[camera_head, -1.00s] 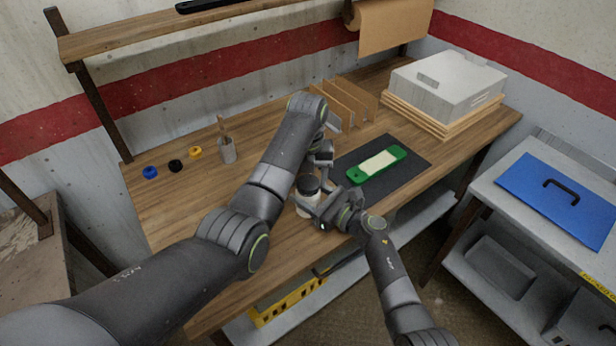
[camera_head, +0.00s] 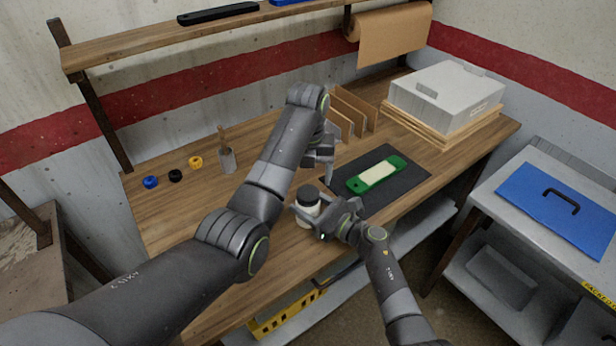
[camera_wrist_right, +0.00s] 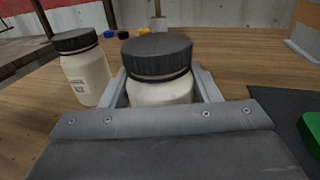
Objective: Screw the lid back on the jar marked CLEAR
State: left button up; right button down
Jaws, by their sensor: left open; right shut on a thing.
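A cream jar (camera_head: 308,213) stands upright on the wooden bench near its front edge. A black ridged lid (camera_head: 308,194) sits level on its top; how tightly it is screwed cannot be told. My right gripper (camera_head: 307,217) is shut around the jar's body, with a finger on each side in the right wrist view (camera_wrist_right: 161,88). My left gripper (camera_head: 320,160) is open and empty, above and behind the jar, clear of the lid. A second jar (camera_wrist_right: 86,76) with a black lid stands at left in the right wrist view; its label is too small to read. No CLEAR mark is legible.
A dark mat (camera_head: 408,186) with a green device (camera_head: 376,174) lies right of the jar. Brown dividers (camera_head: 352,112) and a grey case (camera_head: 446,95) stand behind. Blue, black and yellow rings (camera_head: 196,162) and a cup (camera_head: 227,160) with tools are at back left.

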pick_arm(q)
jog(key=shift+c, duration=0.3)
jog(key=n, duration=0.4)
jog(key=shift+r, duration=0.15)
jog(key=n, duration=0.6)
jog(key=shift+r+n, duration=0.25)
jog(key=shift+n, duration=0.05)
jog(key=n, duration=0.4)
jog(key=shift+r+n, duration=0.15)
jog(key=shift+n, duration=0.15)
jog(key=n, duration=0.6)
jog(key=shift+r, duration=0.25)
jog(key=n, duration=0.6)
jog(key=shift+r+n, duration=0.25)
jog(key=shift+n, duration=0.05)
jog(key=n, duration=0.4)
jog(key=shift+r+n, duration=0.15)
jog(key=shift+n, duration=0.15)
jog(key=n, duration=0.6)
jog(key=shift+r, duration=0.25)
jog(key=n, duration=0.5)
jog(key=shift+r, duration=0.15)
